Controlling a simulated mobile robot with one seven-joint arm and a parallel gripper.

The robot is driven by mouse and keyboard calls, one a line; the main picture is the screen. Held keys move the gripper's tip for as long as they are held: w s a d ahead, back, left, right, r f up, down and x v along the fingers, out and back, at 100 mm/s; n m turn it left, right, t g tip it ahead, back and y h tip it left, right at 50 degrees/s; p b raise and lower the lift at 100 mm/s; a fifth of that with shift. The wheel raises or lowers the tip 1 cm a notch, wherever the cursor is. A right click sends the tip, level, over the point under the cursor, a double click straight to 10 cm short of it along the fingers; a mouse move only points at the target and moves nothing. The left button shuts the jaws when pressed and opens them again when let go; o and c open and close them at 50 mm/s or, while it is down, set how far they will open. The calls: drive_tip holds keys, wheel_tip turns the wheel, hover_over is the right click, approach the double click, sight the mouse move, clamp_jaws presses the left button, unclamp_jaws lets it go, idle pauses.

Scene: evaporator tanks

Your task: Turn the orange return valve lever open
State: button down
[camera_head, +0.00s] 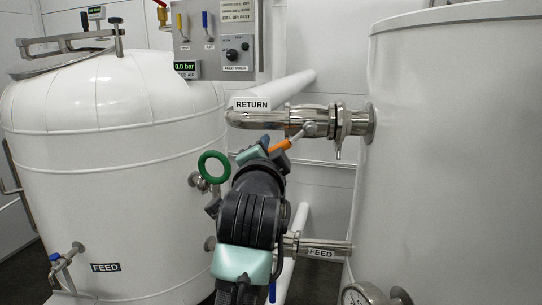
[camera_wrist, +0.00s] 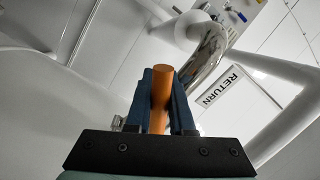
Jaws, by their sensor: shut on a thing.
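The orange return valve lever (camera_head: 280,145) juts down and left from the steel return pipe valve (camera_head: 312,130), just right of the RETURN label. My gripper (camera_head: 265,149) is at the lever's lower left end in the head view. In the wrist view, the orange lever (camera_wrist: 161,90) stands between the two dark fingers of my gripper (camera_wrist: 160,100), which are shut on it. The lever's round end shows past the fingers. The part of the lever inside the grip is partly hidden.
A white tank (camera_head: 110,170) stands left and a larger one (camera_head: 455,150) right. A green handwheel (camera_head: 214,167) is close left of my gripper. A FEED pipe (camera_head: 320,249) runs below. A control panel (camera_head: 215,40) hangs above.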

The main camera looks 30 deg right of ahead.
drive_tip(key=shift+a+r, duration=0.1)
drive_tip(key=shift+r, duration=0.15)
drive_tip(key=c, duration=0.8)
unclamp_jaws()
